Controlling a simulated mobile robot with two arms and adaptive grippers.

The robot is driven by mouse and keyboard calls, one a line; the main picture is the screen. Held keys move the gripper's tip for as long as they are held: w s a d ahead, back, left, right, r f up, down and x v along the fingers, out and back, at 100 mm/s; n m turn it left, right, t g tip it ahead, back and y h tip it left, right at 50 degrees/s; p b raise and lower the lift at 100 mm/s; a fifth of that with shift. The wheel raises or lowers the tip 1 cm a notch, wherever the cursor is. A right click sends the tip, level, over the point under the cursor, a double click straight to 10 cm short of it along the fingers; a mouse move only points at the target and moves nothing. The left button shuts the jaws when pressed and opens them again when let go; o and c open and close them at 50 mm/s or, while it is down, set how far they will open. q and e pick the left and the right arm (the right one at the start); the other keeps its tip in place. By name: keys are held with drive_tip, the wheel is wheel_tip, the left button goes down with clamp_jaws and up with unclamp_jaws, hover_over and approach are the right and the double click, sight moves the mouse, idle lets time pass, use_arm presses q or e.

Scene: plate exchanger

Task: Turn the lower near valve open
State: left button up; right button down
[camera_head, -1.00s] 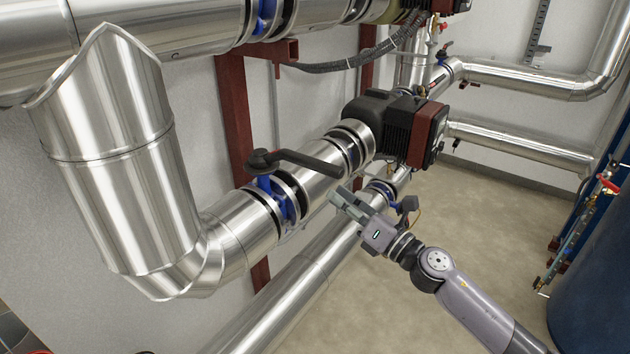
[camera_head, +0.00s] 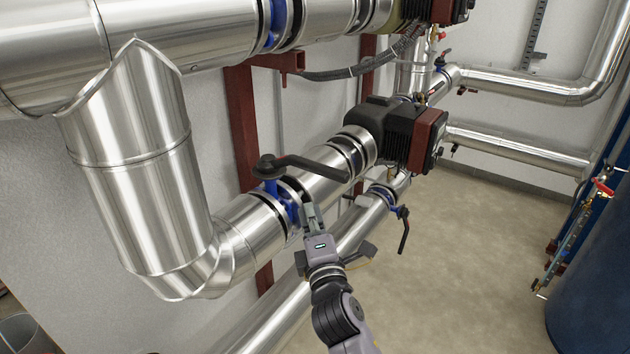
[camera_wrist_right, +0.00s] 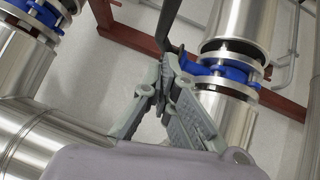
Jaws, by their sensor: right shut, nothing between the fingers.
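The lower near valve has a blue body (camera_head: 291,208) in the lower silver pipe and a long black lever (camera_head: 312,165). The lever runs from its hub at the left toward the right, at an angle to the pipe. My right gripper (camera_head: 306,203) is beside the blue body, below the lever. In the wrist view its fingers (camera_wrist_right: 165,85) are shut and empty. The black lever (camera_wrist_right: 171,22) shows just beyond the fingertips there; I cannot tell if they touch. My left gripper is not in view.
A black pump with a red-brown end (camera_head: 425,140) sits farther along the pipe. Another valve's black lever (camera_head: 404,232) hangs over the floor at right. Red-brown supports (camera_head: 240,125) stand behind the pipe. The floor (camera_head: 480,250) at right is clear.

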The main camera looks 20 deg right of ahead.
sight(314, 169)
drive_tip(key=w+d+p, duration=0.1)
drive_tip(key=w, duration=0.1)
drive_tip(key=w+d+r+p, duration=0.1)
drive_tip(key=w, duration=0.2)
drive_tip(key=w+d, duration=0.1)
drive_tip(key=w, duration=0.2)
drive_tip(key=shift+w+d+r+p, duration=0.1)
drive_tip(key=shift+d+r+p, duration=0.2)
drive_tip(key=shift+p, duration=0.1)
drive_tip(key=shift+d, duration=0.1)
drive_tip(key=shift+w+d+r+n+y, duration=0.1)
drive_tip(key=shift+w+d+n+y, duration=0.05)
drive_tip(key=shift+d+n+y, duration=0.2)
drive_tip(key=shift+r+y+p, duration=0.1)
drive_tip(key=shift+y+p, duration=0.15)
drive_tip(key=shift+p, duration=0.1)
